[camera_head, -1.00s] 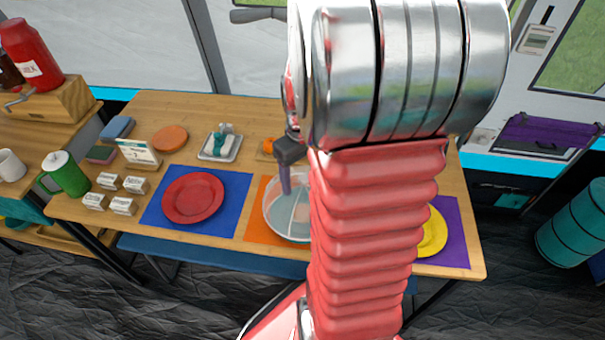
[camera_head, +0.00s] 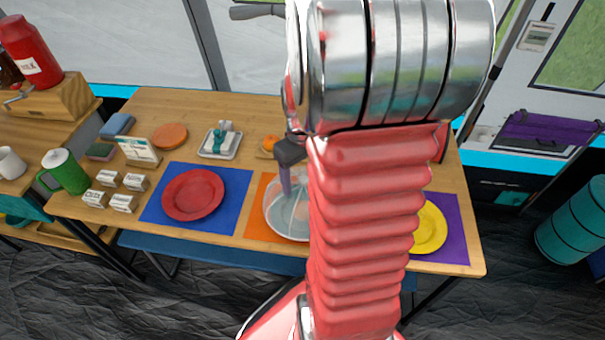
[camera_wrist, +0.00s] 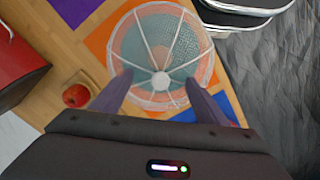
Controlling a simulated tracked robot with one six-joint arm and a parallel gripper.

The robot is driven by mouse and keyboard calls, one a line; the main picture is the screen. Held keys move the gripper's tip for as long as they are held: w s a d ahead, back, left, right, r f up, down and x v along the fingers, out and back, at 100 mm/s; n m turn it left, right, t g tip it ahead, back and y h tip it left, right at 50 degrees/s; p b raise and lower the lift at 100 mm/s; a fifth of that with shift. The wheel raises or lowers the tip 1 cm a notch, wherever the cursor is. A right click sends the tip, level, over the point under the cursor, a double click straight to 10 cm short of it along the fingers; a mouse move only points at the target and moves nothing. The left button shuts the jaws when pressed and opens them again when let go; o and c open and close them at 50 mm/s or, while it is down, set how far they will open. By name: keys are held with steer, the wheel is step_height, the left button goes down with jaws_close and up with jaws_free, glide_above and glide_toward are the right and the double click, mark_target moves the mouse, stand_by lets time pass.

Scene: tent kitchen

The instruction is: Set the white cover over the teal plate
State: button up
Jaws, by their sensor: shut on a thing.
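The white cover (camera_head: 275,214) is a see-through mesh dome with pale ribs, over the orange mat in front of me. In the wrist view the cover (camera_wrist: 143,28) fills the upper middle, and the teal plate (camera_wrist: 180,55) shows through its mesh, within its rim. My gripper (camera_wrist: 160,82) is at the dome's top, its two purple fingers either side of the hub where the ribs meet, shut on the cover. My gripper (camera_head: 287,188) is partly hidden by my arm in the head view. I cannot tell whether the rim touches the mat.
A red plate (camera_head: 193,195) on a blue mat (camera_head: 237,187) lies left of the cover. A yellow plate (camera_head: 430,228) on a purple mat (camera_head: 456,220) lies right. A red apple (camera_wrist: 76,95) is near the cover. Small labelled boxes (camera_head: 122,203) stand at the table's left.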

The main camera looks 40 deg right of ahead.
steer(key=shift+f, duration=2.6)
stand_by(1.5)
steer(key=o, duration=1.5)
steer(key=shift+c, duration=0.2)
steer(key=shift+r, duration=0.1)
step_height(320, 180, up, 14)
steer(key=shift+f, duration=0.2)
